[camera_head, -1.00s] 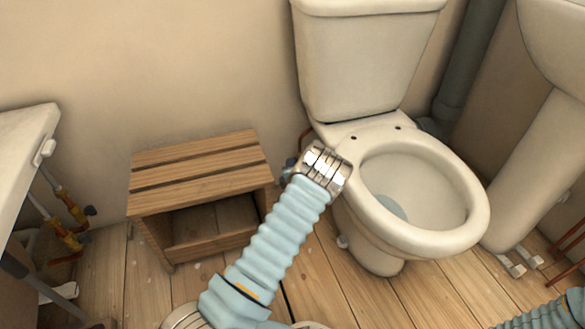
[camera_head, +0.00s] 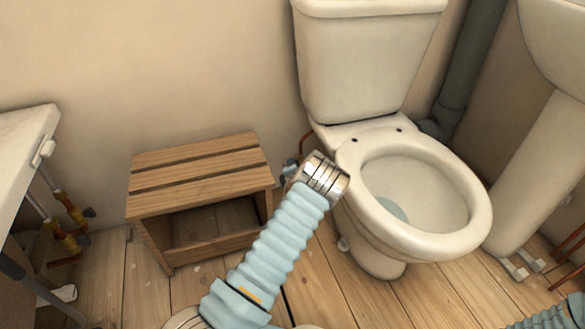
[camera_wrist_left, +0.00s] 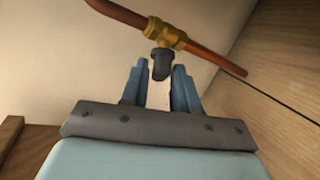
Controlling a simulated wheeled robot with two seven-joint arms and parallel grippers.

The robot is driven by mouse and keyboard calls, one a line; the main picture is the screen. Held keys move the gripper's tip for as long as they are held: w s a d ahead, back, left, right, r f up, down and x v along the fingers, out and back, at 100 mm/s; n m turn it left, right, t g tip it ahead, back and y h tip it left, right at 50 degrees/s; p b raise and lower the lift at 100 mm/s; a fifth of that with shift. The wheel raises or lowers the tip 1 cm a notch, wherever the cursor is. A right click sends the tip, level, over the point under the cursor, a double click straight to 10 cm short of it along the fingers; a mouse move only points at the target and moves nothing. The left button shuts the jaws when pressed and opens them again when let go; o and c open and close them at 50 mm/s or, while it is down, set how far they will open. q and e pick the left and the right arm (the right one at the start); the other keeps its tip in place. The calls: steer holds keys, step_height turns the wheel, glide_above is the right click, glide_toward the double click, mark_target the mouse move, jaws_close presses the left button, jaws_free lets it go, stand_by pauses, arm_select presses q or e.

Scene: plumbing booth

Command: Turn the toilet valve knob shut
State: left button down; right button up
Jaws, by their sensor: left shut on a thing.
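The toilet valve shows in the left wrist view as a brass body (camera_wrist_left: 166,33) on a copper pipe (camera_wrist_left: 125,13), with a dark grey knob (camera_wrist_left: 161,64) hanging from it. My left gripper (camera_wrist_left: 160,82) has its two blue fingers on either side of the knob and is shut on it. In the head view, my left wrist and forearm cover most of the valve beside the toilet (camera_head: 385,270); only a bit of the left gripper (camera_head: 291,167) and the copper pipe (camera_head: 305,143) show. My right gripper is out of view.
A slatted wooden stool (camera_head: 200,172) stands left of my left arm, close to it. A sink pedestal (camera_head: 535,170) stands at the right. Wooden floor shows between them.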

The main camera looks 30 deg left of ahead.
arm_select(q)
steer(key=m+t+y, duration=0.2)
steer(key=m, duration=0.1)
steer(key=shift+d+f+y, duration=0.1)
steer(key=shift+f+y, duration=0.2)
steer(key=c, duration=1.1)
jaws_free()
steer(key=shift+t, duration=0.3)
steer(key=shift+o, duration=0.2)
steer(key=p+v, duration=0.2)
steer(key=v, duration=1.1)
steer(key=shift+s+d+p, duration=0.25)
steer(key=shift+d+p, duration=0.05)
steer(key=shift+p, duration=0.1)
